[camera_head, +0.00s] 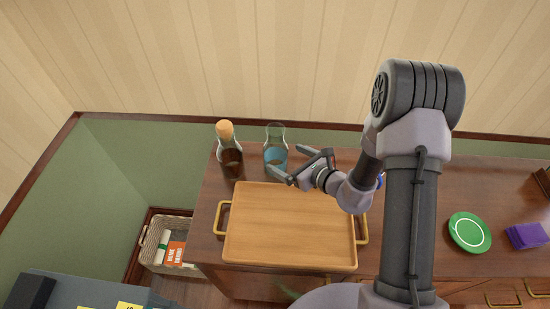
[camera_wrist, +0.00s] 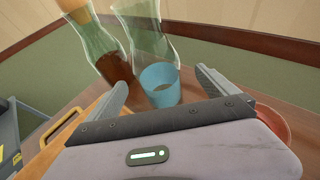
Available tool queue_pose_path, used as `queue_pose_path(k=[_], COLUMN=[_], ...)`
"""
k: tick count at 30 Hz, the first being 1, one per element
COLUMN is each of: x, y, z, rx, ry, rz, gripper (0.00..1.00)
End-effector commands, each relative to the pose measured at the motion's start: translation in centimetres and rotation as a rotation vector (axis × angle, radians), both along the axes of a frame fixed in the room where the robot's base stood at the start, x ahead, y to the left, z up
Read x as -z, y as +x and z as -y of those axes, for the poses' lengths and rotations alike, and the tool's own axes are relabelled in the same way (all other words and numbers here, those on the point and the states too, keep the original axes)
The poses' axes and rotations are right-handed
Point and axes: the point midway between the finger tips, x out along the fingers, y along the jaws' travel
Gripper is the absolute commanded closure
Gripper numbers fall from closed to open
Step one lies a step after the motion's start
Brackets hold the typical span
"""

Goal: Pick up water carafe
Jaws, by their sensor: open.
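The water carafe (camera_head: 276,149) is clear glass with blue water in its lower part. It stands upright on the wooden cabinet top, behind the tray. My gripper (camera_head: 287,164) is open at its right and front side, with the fingers pointing toward it. In the wrist view the water carafe (camera_wrist: 158,75) stands ahead, between and beyond the two fingertips of my gripper (camera_wrist: 163,82). Nothing is held. I cannot tell whether a finger touches the glass.
A corked bottle of dark liquid (camera_head: 230,152) stands close left of the carafe. A wooden tray (camera_head: 285,225) with brass handles lies in front, empty. A green plate (camera_head: 469,232) and purple napkins (camera_head: 528,235) lie at the right. A basket (camera_head: 150,250) is below left. The wall is close behind.

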Motion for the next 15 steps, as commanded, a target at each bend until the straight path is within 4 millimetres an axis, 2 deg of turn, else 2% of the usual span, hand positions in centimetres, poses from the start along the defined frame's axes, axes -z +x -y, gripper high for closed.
queue_pose_path(k=[9,15], x=[1.9,1.9], y=[3.2,3.7], z=[-3.8,-4.1], rx=[-0.003,0.0], ry=[-0.001,0.0], rz=[0.001,0.0], gripper=[0.03,0.03])
